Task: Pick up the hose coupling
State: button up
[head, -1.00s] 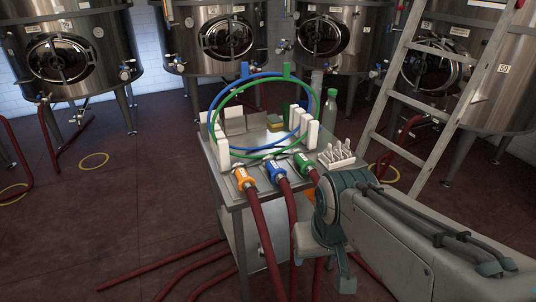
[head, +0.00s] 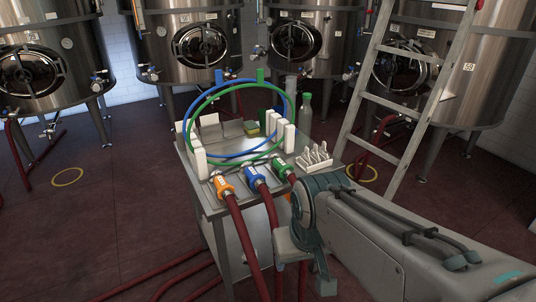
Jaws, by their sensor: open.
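Three hose couplings lie side by side at the front edge of a small metal table (head: 212,203). One is orange (head: 224,187), one blue (head: 256,178) and one green (head: 282,168). Each sits on the end of a dark red hose that hangs over the front edge. My arm reaches in from the lower right and bends down at its joint, in front of the table's right side and to the right of the green coupling. My gripper itself cannot be made out; the arm links hide that area.
A white rack (head: 316,160) with pegs is at the right corner. A bottle (head: 306,108) stands behind. A ladder (head: 399,105) and steel tanks (head: 203,45) surround the table. Hoses cross the floor.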

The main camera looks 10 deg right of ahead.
aim_at(257, 180)
jog(key=z, duration=0.1)
jog(key=k, duration=0.5)
jog(key=u, duration=0.8)
jog(key=i, duration=1.65)
jog(key=z, duration=1.25)
jog(key=i, duration=0.3)
jog(key=z, duration=0.15)
